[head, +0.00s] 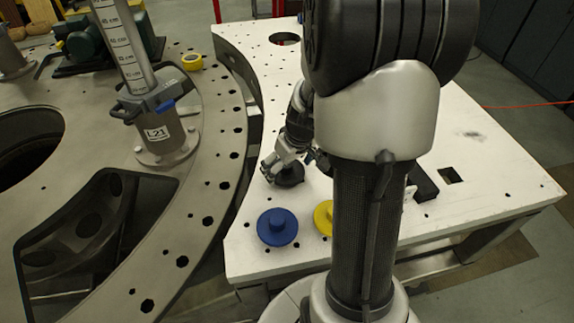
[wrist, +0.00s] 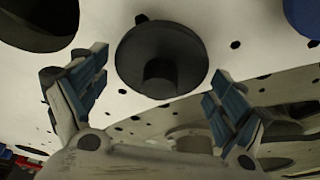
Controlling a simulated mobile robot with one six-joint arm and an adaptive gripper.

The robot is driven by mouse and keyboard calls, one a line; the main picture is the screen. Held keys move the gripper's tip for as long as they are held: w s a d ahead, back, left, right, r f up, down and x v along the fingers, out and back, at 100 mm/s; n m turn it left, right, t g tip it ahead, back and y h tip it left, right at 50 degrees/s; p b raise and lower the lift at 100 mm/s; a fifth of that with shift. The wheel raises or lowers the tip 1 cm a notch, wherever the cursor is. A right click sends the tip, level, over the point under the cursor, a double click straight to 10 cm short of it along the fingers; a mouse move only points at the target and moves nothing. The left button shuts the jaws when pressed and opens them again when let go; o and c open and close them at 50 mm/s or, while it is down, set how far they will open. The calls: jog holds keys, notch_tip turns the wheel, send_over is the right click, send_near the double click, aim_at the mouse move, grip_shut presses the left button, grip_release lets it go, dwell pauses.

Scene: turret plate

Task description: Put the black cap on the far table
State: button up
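The black cap (head: 290,175), a round disc with a central knob, lies on the white table (head: 480,180), beyond the blue cap. My gripper (head: 276,168) is right at it in the head view and partly covers it. In the wrist view the black cap (wrist: 160,50) shows whole, its knob facing my gripper (wrist: 155,88). The two blue-padded fingers are spread apart on either side of the knob, with clear gaps. Nothing is held. I cannot tell which surface is the far table.
A blue cap (head: 277,227) and a yellow cap (head: 322,217), partly hidden by my arm, lie nearer on the white table. A black block (head: 423,183) lies to the right. The grey turret plate (head: 215,150) with a post (head: 165,135) and a yellow tape roll (head: 192,62) stands left.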

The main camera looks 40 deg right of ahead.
aim_at(295, 179)
jog(key=shift+o, duration=0.5)
jog(key=shift+r+p, duration=0.35)
jog(key=shift+r, duration=0.2)
jog(key=p+v, duration=0.3)
jog(key=v, duration=0.8)
jog(key=shift+s, duration=0.15)
